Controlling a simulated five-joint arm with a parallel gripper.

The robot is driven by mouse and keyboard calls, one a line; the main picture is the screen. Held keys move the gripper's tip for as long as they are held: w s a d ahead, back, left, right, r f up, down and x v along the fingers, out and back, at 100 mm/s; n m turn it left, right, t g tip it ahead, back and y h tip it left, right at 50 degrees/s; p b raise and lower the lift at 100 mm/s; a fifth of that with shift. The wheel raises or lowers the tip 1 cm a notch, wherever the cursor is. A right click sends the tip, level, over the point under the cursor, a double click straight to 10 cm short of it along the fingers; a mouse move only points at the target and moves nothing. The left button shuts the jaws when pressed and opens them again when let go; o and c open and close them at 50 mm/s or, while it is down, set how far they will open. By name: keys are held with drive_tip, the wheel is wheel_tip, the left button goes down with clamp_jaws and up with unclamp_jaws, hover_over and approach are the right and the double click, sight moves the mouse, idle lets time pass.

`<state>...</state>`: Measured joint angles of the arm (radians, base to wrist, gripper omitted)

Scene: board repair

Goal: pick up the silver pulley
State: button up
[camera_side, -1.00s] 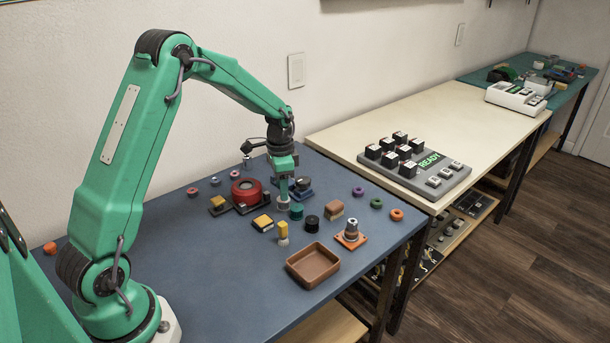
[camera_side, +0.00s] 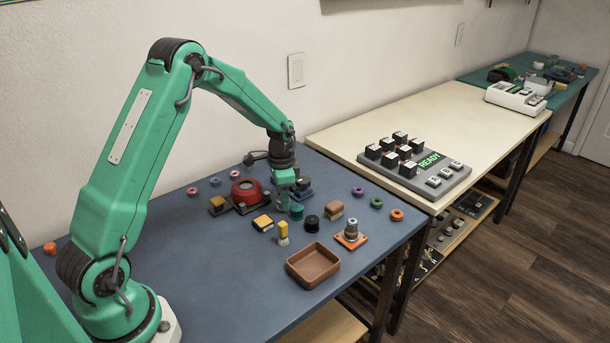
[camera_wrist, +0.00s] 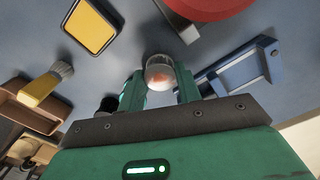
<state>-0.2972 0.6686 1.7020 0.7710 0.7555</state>
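The silver pulley (camera_wrist: 159,74) shows in the wrist view as a small shiny round piece with a reddish reflection on it. It lies between the two fingertips of my gripper (camera_wrist: 160,84), with a finger close on each side. The fingers look open, with narrow gaps beside the pulley. In the side view my gripper (camera_side: 283,203) points down, low over the blue table. There the pulley is mostly hidden by the fingers.
A red round part (camera_side: 246,190) stands behind left, and a blue holder (camera_wrist: 236,72) is close to the right finger. A teal pulley (camera_side: 297,212) and a black knob (camera_side: 312,223) are near. A brown tray (camera_side: 313,268) stands in front.

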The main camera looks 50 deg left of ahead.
drive_tip(key=shift+c, duration=1.3)
drive_tip(key=shift+r, duration=0.1)
drive_tip(key=shift+r, duration=0.5)
wheel_tip(320, 180, up, 3)
drive_tip(key=shift+r, duration=0.15)
drive_tip(key=s+d+r, duration=0.2)
drive_tip(key=d+r, duration=0.4)
drive_tip(key=d, duration=0.5)
drive_tip(key=shift+s+d+r, duration=0.2)
drive_tip(key=shift+s+r, duration=0.1)
drive_tip(key=shift+s, duration=0.1)
